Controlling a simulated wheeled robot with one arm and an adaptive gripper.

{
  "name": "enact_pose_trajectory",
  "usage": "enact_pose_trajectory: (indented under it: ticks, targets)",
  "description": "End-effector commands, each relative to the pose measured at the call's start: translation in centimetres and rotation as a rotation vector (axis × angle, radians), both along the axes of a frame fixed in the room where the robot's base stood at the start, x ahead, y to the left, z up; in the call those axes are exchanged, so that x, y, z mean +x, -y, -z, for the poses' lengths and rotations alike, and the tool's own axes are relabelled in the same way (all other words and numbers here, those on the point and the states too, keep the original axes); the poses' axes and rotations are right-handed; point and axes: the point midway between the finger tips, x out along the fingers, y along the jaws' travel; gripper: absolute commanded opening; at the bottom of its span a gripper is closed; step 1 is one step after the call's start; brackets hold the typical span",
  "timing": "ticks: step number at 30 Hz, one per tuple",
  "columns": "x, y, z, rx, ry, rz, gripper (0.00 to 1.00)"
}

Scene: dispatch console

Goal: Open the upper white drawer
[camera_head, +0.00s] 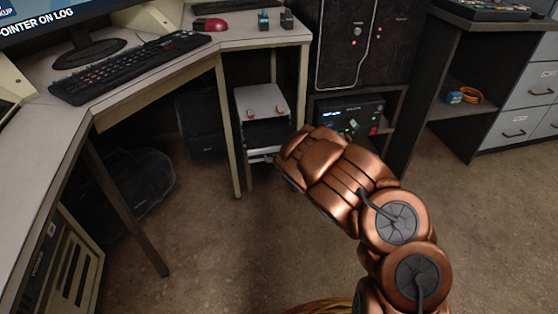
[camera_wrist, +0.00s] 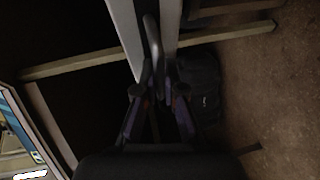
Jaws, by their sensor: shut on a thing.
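The small white drawer unit (camera_head: 262,103) stands under the desk in the head view, with two red-tipped items on its top. A pale drawer edge with a handle (camera_head: 262,156) shows low on its front, just left of my copper arm's end. In the dark wrist view, my gripper (camera_wrist: 158,92) has its two fingers on either side of a grey bar handle (camera_wrist: 153,45) and is shut on it. Pale white strips of the drawer fronts (camera_wrist: 124,38) run beside the handle. My arm hides part of the unit, and I cannot tell how far the drawer stands out.
A desk leg (camera_head: 228,130) stands just left of the unit. A black equipment rack (camera_head: 365,45) is on the right. A black bag (camera_head: 135,180) lies under the desk, with a keyboard (camera_head: 130,68) above. The brown floor (camera_head: 215,250) in front is open.

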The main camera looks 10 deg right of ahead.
Motion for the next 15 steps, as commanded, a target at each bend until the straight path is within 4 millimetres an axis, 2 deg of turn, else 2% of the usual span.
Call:
enact_pose_trajectory:
  ticks: [1, 2, 5, 15]
  targets:
    - [0.02, 0.39, 0.0, -0.001, 0.0, 0.01, 0.0]
    - [0.02, 0.37, 0.01, -0.002, -0.001, 0.01, 0.1]
    - [0.02, 0.21, 0.0, -0.001, -0.001, 0.007, 0.2]
    - [-0.1, 0.11, -0.01, -0.001, -0.001, 0.003, 0.2]
